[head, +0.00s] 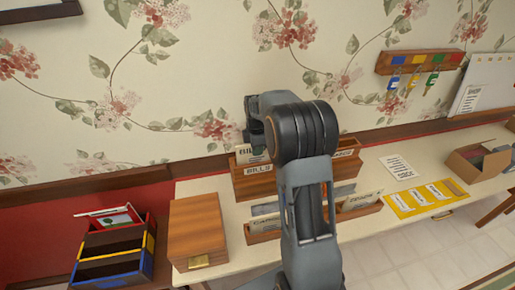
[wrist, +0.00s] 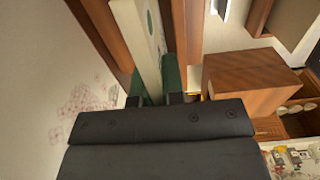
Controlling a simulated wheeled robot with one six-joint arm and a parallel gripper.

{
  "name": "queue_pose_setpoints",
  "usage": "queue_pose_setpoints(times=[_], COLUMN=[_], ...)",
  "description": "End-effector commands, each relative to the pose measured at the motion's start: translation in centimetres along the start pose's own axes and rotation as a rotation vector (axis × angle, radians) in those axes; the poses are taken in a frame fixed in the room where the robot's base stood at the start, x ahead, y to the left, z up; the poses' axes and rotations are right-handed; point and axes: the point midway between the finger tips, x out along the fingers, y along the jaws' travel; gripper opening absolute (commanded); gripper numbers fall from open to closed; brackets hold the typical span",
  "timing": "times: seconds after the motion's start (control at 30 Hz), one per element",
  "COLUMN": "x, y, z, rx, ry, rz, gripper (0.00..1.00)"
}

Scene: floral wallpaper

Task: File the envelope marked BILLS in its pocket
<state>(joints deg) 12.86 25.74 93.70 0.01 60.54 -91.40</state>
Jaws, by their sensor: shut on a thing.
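The BILLS envelope (head: 250,154) is a pale upright piece at the left of the rear wooden letter rack, just above the pocket labelled BILLS (head: 259,169). My gripper (head: 255,138) is over this pocket, partly hidden by my own wrist. In the wrist view, my gripper (wrist: 155,97) is shut on the pale envelope (wrist: 134,30), which stands on edge between brown wooden walls (wrist: 188,35). How deep its lower edge sits cannot be seen.
A front wooden rack (head: 264,229) holds more cards. A wooden box (head: 198,231) stands left of the racks. A multicoloured tray (head: 115,262) is at far left. A yellow sheet (head: 405,208) and a cardboard box (head: 466,167) lie right. Floral wallpaper is close behind.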

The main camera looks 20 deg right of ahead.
Motion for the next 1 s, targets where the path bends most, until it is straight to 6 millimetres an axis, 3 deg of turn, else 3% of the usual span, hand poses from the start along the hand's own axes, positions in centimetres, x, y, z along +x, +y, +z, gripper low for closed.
queue_pose_setpoints(times=[0.2, 0.23, 0.53, 0.83, 1.0], x=[0.0, 0.0, 0.0, -0.4, -2.6], y=[0.0, 0.0, 0.0, 0.0, 0.1], z=[0.0, 0.0, 0.0, 0.0, 0.0], rx=[0.0, 0.0, 0.0, 0.0, 0.0], ry=[0.0, 0.0, 0.0, 0.0, 0.0], rz=[0.0, 0.0, 0.0, 0.001, 0.005], gripper=[0.0, 0.11, 0.39, 0.39, 0.39])
